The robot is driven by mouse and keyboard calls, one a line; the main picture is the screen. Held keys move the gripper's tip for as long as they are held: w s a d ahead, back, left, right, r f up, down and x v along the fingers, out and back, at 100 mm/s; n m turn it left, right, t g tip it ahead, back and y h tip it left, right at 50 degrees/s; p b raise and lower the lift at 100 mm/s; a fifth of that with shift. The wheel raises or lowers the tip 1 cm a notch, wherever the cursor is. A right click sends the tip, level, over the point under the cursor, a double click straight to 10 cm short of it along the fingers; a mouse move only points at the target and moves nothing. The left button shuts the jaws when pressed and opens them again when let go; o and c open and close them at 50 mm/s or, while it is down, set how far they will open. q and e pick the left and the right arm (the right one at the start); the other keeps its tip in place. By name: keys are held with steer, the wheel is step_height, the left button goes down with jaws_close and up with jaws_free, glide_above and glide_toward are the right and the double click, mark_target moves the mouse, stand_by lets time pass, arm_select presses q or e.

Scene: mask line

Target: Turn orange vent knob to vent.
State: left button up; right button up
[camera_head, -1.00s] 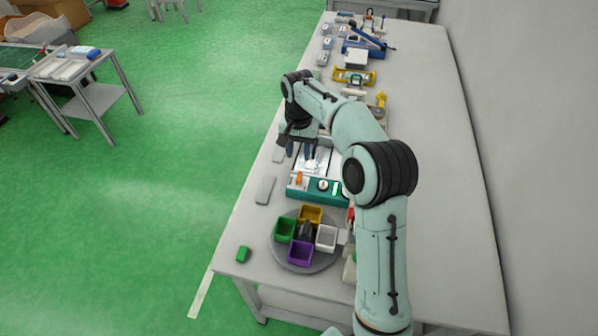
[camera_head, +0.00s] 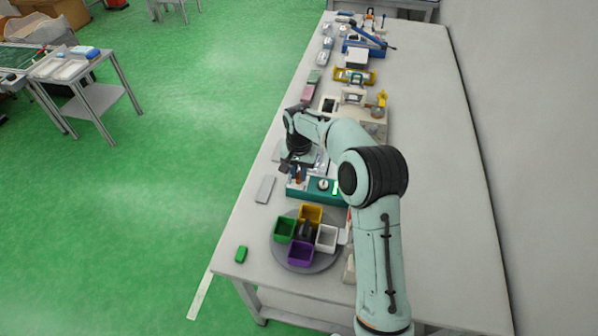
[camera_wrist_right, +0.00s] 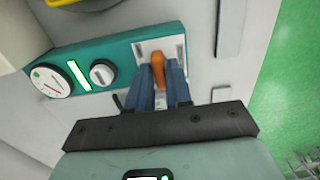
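The orange vent knob (camera_wrist_right: 155,66) is a narrow upright lever on a light plate at one end of the teal panel (camera_wrist_right: 118,52). In the wrist view the two blue fingers of my right gripper (camera_wrist_right: 159,82) stand close on either side of it, with almost no gap, and look shut on it. In the head view my right gripper (camera_head: 298,174) is low over the left end of the teal panel (camera_head: 320,197) and partly hides the knob. My left gripper is not in view.
The panel also bears a white round gauge (camera_wrist_right: 51,81), a lit green-white bar (camera_wrist_right: 80,75) and a small white knob (camera_wrist_right: 103,72). In front is a round grey tray (camera_head: 283,256) with coloured bins. A grey slab (camera_head: 265,189) lies left of the panel.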

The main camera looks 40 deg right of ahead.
jaws_close()
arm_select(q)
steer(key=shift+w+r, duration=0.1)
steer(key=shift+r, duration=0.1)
arm_select(e)
steer(key=shift+n, duration=0.3)
steer(key=n+p, duration=0.1)
steer(key=n, duration=0.2)
steer(key=shift+r+n, duration=0.1)
steer(key=shift+n, duration=0.3)
steer(key=n+p, duration=0.1)
steer(key=n, duration=0.3)
steer(key=shift+n, duration=0.3)
steer(key=n, duration=0.4)
steer(key=shift+p, duration=0.35)
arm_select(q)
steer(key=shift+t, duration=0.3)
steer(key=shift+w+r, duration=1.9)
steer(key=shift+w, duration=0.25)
arm_select(e)
steer(key=shift+n, duration=2.4)
